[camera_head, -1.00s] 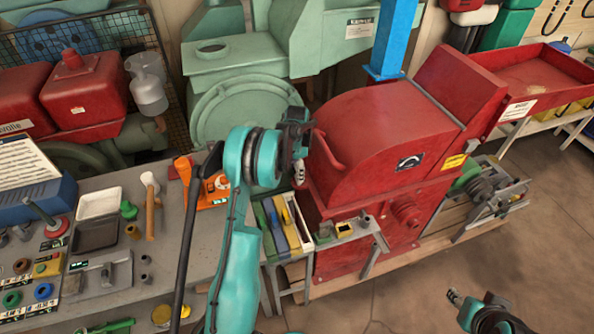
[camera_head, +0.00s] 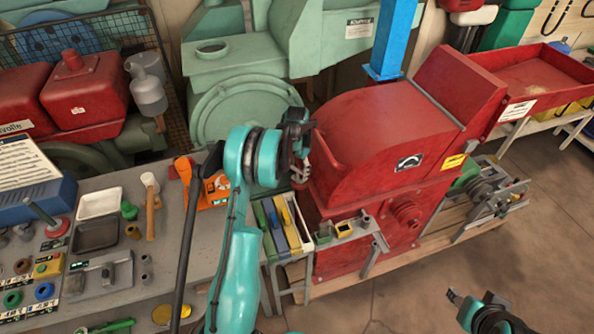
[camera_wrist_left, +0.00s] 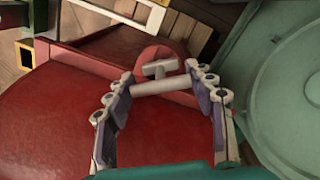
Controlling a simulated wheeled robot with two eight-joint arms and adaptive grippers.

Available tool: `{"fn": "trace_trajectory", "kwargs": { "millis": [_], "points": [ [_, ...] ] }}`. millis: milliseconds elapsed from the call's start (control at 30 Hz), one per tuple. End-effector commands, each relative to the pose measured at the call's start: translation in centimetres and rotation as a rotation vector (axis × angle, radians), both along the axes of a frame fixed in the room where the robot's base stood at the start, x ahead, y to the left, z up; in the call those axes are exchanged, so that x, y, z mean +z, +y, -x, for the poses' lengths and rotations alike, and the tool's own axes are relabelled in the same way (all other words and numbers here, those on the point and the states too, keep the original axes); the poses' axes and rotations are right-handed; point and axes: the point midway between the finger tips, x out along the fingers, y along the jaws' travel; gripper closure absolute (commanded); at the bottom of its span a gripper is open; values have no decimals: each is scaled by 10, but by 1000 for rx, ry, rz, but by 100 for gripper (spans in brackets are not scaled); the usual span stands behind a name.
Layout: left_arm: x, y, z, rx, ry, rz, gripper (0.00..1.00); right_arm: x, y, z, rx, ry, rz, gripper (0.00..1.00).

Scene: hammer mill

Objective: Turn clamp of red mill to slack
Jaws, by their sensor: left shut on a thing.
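The red mill (camera_head: 385,150) stands right of centre in the head view; its red casing also fills the left of the left wrist view (camera_wrist_left: 60,120). The clamp, a pale T-shaped handle (camera_wrist_left: 158,69) in front of a round red part, shows at the middle of the wrist view. My left gripper (camera_wrist_left: 162,86) is shut on the clamp's pale bar, one finger at each end. In the head view my left gripper (camera_head: 301,160) is at the mill's left end and hides the clamp. My right gripper (camera_head: 455,296) is low at the right, away from the mill; its jaw opening is unclear.
A grey bench (camera_head: 195,255) with tools and trays stands at the left. A green machine (camera_head: 235,90) is close behind my left gripper. A blue post (camera_head: 393,40) rises behind the mill. The floor (camera_head: 545,230) at the right is clear.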

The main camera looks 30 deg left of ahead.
Motion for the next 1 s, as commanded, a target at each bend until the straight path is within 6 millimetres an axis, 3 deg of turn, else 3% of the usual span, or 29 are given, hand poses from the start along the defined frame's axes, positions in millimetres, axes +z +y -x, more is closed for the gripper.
{"fn": "trace_trajectory", "kwargs": {
  "millis": [600, 1000],
  "points": [
    [-1, -2, 0, 581, 1, 1, 75, 2, 0, 0, 0, 0, 0, 60],
    [-1, -3, 0, 865, 2, 1, 75, 2, 0, 0, 0, 0, 0, 60]
  ]
}}
